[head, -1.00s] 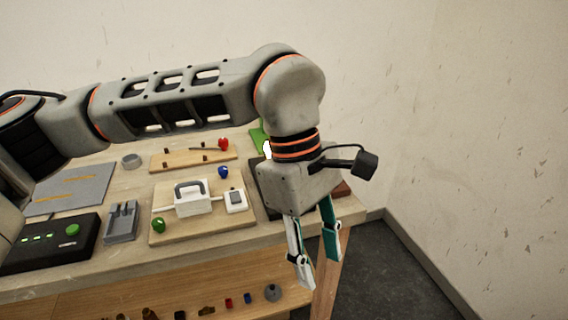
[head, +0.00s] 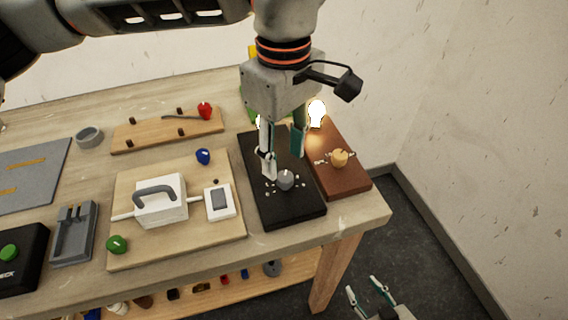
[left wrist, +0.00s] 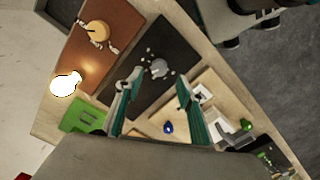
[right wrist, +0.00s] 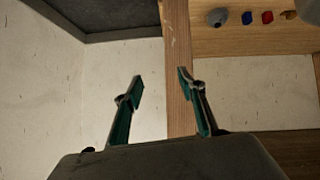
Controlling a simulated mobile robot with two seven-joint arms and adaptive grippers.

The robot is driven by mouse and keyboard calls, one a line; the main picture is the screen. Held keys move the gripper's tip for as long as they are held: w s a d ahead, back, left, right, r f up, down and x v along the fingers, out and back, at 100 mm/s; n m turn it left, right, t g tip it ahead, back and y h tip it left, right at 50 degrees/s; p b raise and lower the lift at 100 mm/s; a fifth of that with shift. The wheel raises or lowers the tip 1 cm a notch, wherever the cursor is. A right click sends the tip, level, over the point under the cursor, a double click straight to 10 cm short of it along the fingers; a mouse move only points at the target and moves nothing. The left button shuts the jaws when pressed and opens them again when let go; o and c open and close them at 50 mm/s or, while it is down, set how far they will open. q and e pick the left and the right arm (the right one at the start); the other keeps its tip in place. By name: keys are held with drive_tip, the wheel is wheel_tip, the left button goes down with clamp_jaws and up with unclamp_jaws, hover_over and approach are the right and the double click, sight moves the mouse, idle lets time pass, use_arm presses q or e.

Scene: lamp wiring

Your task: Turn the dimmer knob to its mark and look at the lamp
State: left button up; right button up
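A grey knob (head: 285,180) with white marks around it sits on a black board (head: 290,208). An orange-yellow knob (head: 340,157), also ringed by light marks, sits on a red-brown board (head: 350,183). The lamp bulb (head: 317,112) at that board's far end glows bright white. Which knob is the dimmer I cannot tell. My left gripper (head: 283,162) is open and empty above the black board, close to the grey knob; the left wrist view shows the grey knob (left wrist: 159,68) just beyond the fingertips. My right gripper (head: 363,284) is open and empty, low beside the table's right end.
A wooden board (head: 178,245) with a white handled block (head: 160,210) and a switch (head: 220,203) lies left of the black board. A green object (left wrist: 83,119) lies near the lamp. A lower shelf (head: 232,288) holds small parts. Open floor lies right of the table.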

sight(284, 175)
use_arm(q)
wheel_tip(284, 175, down, 4)
drive_tip(key=shift+r, duration=0.1)
drive_tip(key=shift+f, duration=0.4)
drive_tip(key=shift+w, duration=0.1)
clamp_jaws()
use_arm(e)
drive_tip(key=shift+w+d+r, duration=0.15)
drive_tip(key=shift+w, duration=0.3)
